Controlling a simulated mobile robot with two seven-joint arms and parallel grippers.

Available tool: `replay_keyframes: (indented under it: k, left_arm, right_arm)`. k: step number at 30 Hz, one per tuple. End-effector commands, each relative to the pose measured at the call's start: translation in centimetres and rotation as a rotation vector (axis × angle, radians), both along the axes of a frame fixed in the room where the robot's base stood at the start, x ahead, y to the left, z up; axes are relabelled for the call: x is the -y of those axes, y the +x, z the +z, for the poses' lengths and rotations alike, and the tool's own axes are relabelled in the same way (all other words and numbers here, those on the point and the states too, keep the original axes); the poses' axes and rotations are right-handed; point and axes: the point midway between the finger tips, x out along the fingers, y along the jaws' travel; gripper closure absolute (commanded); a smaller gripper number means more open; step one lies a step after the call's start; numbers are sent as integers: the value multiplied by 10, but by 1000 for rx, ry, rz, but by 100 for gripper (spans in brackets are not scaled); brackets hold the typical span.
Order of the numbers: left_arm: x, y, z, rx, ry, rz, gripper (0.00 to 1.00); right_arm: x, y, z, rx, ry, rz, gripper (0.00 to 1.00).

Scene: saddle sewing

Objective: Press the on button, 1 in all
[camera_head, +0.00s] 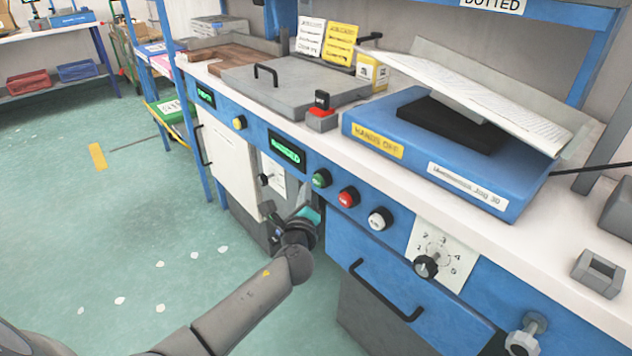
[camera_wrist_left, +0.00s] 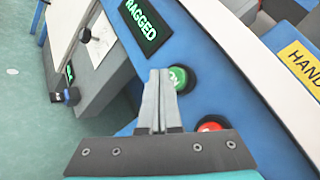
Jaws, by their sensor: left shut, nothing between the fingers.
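The on button is the round green button (camera_head: 321,178) on the blue front panel of the bench. It also shows in the left wrist view (camera_wrist_left: 180,77), with part of its lettering visible, just beyond and right of my fingertips. My left gripper (camera_wrist_left: 160,74) is shut and empty, its fingertips close to the button; I cannot tell whether they touch it. In the head view my left gripper (camera_head: 275,214) is in front of the panel, below and left of the button. My right gripper is not in view.
A red button (camera_head: 348,196) and a white button (camera_head: 380,219) sit right of the green one. A green-lettered display (camera_head: 287,151) is to its left. A drawer handle (camera_head: 385,290) and a dial knob (camera_head: 426,266) stick out below right. Open floor lies left.

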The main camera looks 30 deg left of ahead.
Motion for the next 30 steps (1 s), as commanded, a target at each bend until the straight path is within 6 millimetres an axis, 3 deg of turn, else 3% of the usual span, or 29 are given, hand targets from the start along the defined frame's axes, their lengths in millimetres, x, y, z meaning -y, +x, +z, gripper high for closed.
replay_keyframes:
  k: [30]
  left_arm:
    - [3,8,0,0,1,0,100]
  right_arm:
    - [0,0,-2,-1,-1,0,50]
